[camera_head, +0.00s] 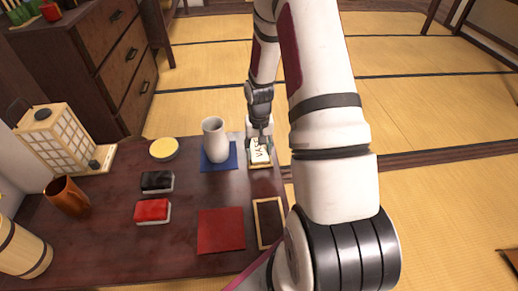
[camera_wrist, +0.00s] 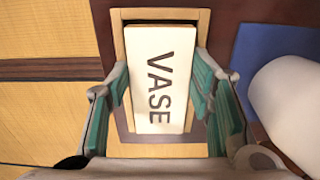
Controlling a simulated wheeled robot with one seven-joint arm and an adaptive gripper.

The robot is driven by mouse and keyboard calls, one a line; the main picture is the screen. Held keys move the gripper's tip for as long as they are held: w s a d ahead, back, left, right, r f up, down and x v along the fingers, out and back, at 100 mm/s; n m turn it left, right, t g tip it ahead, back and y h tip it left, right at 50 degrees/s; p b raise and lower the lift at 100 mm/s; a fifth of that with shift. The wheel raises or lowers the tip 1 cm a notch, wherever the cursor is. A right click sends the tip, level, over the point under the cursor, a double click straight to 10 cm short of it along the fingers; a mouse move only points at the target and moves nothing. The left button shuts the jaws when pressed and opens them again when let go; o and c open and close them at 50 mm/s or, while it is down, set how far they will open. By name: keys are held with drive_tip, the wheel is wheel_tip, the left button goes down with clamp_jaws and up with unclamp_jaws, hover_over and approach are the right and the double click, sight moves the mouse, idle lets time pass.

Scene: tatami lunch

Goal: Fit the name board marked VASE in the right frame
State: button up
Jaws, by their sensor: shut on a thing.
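The white name board (camera_wrist: 160,82) reads VASE in dark letters. My gripper (camera_wrist: 163,85) is shut on its two long sides with green-padded fingers. In the wrist view the board lies over a light wooden frame (camera_wrist: 165,151), lined up with it; I cannot tell if it is seated or just above. In the head view the board (camera_head: 259,152) is at the table's far right corner, beside the vase (camera_head: 213,141), partly covered by my gripper (camera_head: 260,147). A second frame (camera_head: 257,224), with a dark inside, lies nearer, empty, beside a red mat.
The white vase stands on a blue mat (camera_head: 208,164) just left of the board. A red mat (camera_head: 221,230), black block (camera_head: 157,182), red block (camera_head: 152,211), yellow round item (camera_head: 163,149), brown mug (camera_head: 67,196) and lantern (camera_head: 60,143) are further left.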

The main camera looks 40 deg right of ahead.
drive_tip(key=o, duration=1.2)
drive_tip(key=shift+r, duration=0.1)
wheel_tip(320, 180, up, 12)
drive_tip(key=shift+f, duration=0.1)
